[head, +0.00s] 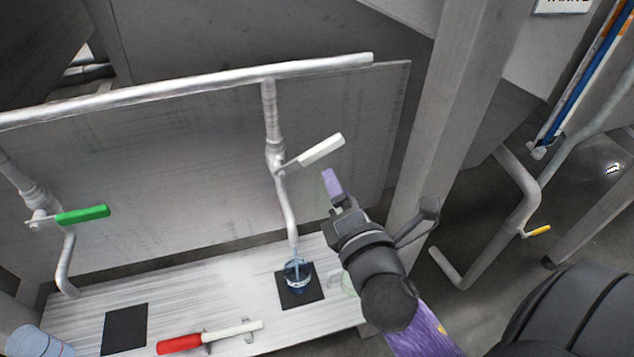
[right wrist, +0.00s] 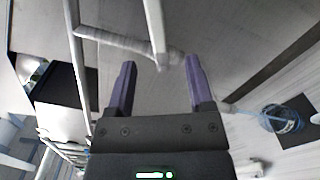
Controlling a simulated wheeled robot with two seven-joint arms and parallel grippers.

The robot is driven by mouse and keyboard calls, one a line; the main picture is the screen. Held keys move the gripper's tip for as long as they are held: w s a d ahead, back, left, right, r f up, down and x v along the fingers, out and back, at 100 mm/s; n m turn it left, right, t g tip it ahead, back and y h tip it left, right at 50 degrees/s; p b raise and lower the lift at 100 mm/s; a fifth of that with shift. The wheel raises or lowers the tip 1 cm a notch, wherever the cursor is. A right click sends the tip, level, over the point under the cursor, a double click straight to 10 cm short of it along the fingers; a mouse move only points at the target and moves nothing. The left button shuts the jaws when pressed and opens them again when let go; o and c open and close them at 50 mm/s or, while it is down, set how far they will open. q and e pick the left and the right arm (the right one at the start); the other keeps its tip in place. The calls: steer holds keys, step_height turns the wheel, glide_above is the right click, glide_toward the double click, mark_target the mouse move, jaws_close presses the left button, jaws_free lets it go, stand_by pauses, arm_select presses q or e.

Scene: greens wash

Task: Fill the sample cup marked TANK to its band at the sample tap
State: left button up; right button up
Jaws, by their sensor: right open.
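A clear cup (head: 298,275) with blue at its band and base stands on the right black mat (head: 312,292), under the spout of the tap with the white lever (head: 322,149). A thin pale-blue streak shows between spout and cup. I cannot read any marking on the cup. The lever points right and slightly up. My right gripper (head: 331,183) is open and empty, just below and right of the lever, apart from it. In the right wrist view its purple fingers (right wrist: 162,66) are spread, and the cup (right wrist: 281,119) shows at the right. My left gripper is out of view.
A tap with a green lever (head: 83,214) stands left, above an empty black mat (head: 125,328). A red handle (head: 180,343) and a white handle (head: 235,330) lie at the bench front. A pale translucent object (head: 347,284) is partly behind my arm. A post (head: 455,110) rises at right.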

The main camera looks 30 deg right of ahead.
mark_target(323, 153)
steer(key=x, duration=0.4)
steer(key=p+x, duration=0.1)
steer(key=x, duration=0.4)
steer(key=shift+w+r, duration=0.2)
steer(key=shift+w, duration=0.1)
jaws_close()
stand_by(0.8)
